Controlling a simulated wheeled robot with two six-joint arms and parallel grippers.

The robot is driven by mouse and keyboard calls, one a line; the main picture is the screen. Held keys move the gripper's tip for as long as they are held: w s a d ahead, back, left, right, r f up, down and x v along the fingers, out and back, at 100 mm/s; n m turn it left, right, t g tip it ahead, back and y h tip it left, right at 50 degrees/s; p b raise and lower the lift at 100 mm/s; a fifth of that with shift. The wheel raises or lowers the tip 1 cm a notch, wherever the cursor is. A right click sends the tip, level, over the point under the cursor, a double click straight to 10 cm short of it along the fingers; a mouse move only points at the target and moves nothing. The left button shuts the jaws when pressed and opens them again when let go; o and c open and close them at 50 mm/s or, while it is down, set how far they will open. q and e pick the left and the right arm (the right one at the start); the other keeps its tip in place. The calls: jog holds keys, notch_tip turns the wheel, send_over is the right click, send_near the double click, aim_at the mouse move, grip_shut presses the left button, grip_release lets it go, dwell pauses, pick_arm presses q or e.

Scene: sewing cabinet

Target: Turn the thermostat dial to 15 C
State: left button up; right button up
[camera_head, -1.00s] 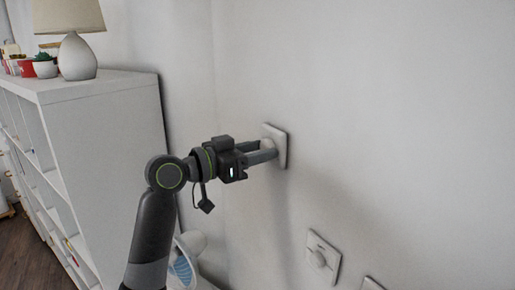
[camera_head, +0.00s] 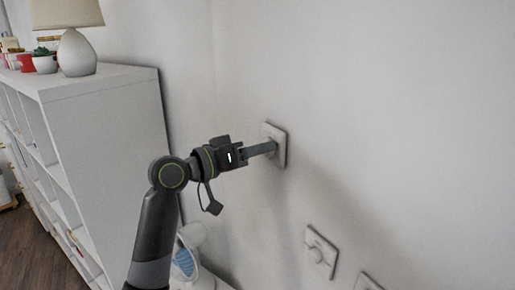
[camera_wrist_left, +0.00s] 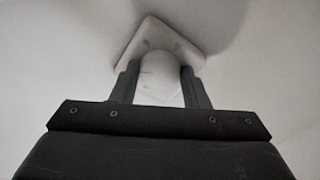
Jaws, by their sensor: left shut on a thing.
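The thermostat is a white square plate (camera_head: 280,150) on the wall, with a round white dial (camera_wrist_left: 158,80) standing out from it. My left gripper (camera_head: 271,148) reaches it from the left and is shut on the dial. In the left wrist view the two fingers lie on either side of the dial, with the plate (camera_wrist_left: 143,38) behind it. In the head view the fingers line up one behind the other and largely hide the dial. I cannot read any scale or setting. My right gripper is not in view.
Another white wall plate with a round knob (camera_head: 319,255) is lower right, and part of a further plate (camera_head: 368,283) shows at the bottom edge. A white shelf unit (camera_head: 105,110) with a lamp (camera_head: 76,52) stands at the left. The wall at the right is clear.

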pick_arm(q)
jog(key=o, duration=1)
jog(key=shift+b+v, duration=3.05)
jog(key=shift+v, duration=5.65)
jog(key=shift+w, duration=0.1)
